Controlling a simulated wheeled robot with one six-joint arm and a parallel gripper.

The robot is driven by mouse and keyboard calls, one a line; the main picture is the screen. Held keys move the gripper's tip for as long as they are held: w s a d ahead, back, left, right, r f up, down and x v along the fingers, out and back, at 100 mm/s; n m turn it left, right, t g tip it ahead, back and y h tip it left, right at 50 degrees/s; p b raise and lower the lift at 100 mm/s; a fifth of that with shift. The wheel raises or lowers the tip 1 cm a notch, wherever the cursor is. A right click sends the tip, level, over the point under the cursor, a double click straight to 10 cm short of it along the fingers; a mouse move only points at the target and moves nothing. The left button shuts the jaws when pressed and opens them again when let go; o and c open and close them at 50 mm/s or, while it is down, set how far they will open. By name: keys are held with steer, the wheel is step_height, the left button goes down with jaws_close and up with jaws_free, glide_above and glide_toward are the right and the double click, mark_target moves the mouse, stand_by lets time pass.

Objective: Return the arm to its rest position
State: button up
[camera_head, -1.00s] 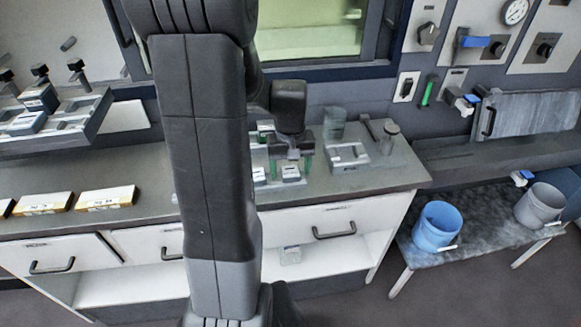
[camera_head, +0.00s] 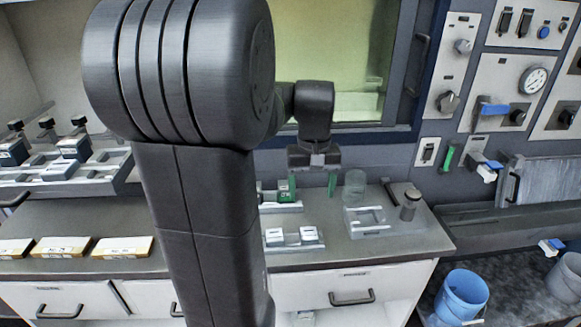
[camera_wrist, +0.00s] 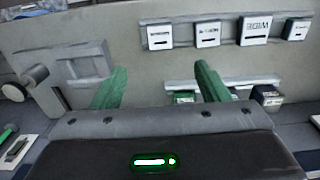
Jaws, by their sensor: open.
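My arm, dark grey, stands large across the left middle of the head view. My gripper (camera_head: 312,185) hangs above the back of the counter, its two green fingers apart and pointing down. In the wrist view the fingers (camera_wrist: 160,78) are spread with nothing between them. Below the gripper are a front holder with white-topped blocks (camera_head: 306,236) and a back holder with a green block (camera_head: 284,193), partly hidden by my arm and gripper.
A grey fixture (camera_head: 368,224), a clear jar (camera_head: 355,186) and a dark-lidded canister (camera_head: 409,207) stand right of the gripper. A window (camera_head: 335,60) and wall controls (camera_head: 490,110) are behind. A blue bucket (camera_head: 461,295) is at lower right; boxes (camera_head: 122,248) lie left.

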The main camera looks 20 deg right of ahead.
mark_target(309, 234)
stand_by(0.3)
step_height(309, 234, down, 14)
steer(key=shift+r, duration=0.3)
steer(key=shift+r, duration=0.15)
stand_by(0.6)
step_height(309, 234, up, 14)
steer(key=f, duration=0.1)
step_height(309, 234, down, 14)
steer(key=shift+r, duration=0.15)
step_height(309, 234, up, 9)
steer(key=p, duration=0.6)
steer(key=shift+p, duration=0.4)
